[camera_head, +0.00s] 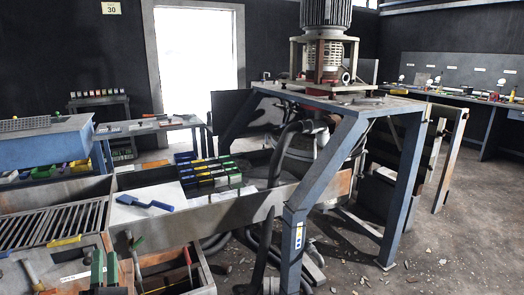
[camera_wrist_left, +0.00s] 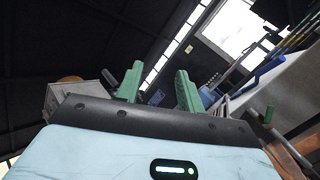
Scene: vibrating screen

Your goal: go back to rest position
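My left gripper (camera_head: 105,269) shows at the bottom left of the head view, its two green fingers pointing up. The left wrist view shows the same fingers (camera_wrist_left: 159,88) spread apart with nothing between them. The gripper is open and empty, over the area of the bins and the slatted grate. My right gripper is in neither view.
A slatted metal grate (camera_head: 50,224) lies at the left. A blue-handled tool (camera_head: 146,203) rests on a pale surface beside a rack of coloured boxes (camera_head: 207,172). The blue-framed vibrating machine (camera_head: 325,150) stands at centre right. Open floor (camera_head: 455,245) lies to its right.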

